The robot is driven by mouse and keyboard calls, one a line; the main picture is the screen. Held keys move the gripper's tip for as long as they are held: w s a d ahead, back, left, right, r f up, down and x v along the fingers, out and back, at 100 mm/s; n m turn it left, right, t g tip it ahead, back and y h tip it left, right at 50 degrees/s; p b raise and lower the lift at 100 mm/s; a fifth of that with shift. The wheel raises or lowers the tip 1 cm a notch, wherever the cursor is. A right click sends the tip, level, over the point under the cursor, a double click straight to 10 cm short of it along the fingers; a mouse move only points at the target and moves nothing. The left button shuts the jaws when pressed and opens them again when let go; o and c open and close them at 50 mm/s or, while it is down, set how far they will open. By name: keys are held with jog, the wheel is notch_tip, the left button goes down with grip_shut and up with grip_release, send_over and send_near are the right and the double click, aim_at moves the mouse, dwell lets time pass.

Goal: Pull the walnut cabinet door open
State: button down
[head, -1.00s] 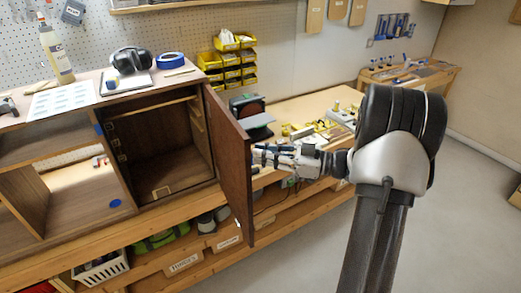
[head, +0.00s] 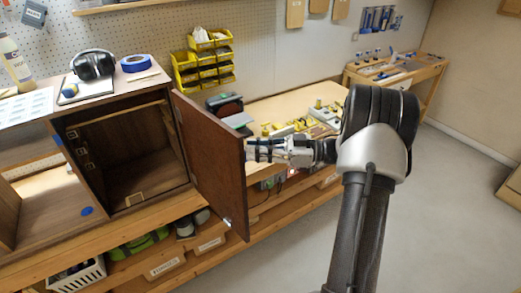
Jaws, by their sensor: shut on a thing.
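The walnut cabinet door (head: 211,160) stands wide open, swung out from the right side of the cabinet (head: 150,203). I see its inner face, with a small bright fitting (head: 227,222) near the lower free corner. The compartment (head: 130,150) behind it is open and looks empty apart from a small pale bracket (head: 135,199) on its floor. My gripper (head: 250,150) is at the door's free edge, on its outer side, shut on a part of the door. The door hides the fingertips and the part they grip.
Ear defenders (head: 93,65), blue tape (head: 135,63) and a bottle (head: 14,62) stand on the cabinet top. Open floor (head: 430,220) lies to the right.

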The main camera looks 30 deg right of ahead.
jog(key=c, duration=2)
grip_release()
jog(key=shift+w+d+r, duration=0.1)
jog(key=shift+w+r, duration=0.3)
jog(key=shift+w, duration=0.05)
jog(key=shift+c, duration=0.2)
jog(key=shift+o, duration=1)
jog(key=shift+w+f, duration=0.1)
jog(key=shift+w, duration=0.25)
jog(key=shift+s, duration=0.1)
jog(key=v, duration=1.2)
jog(key=shift+s+f, duration=0.2)
jog(key=shift+s, duration=0.05)
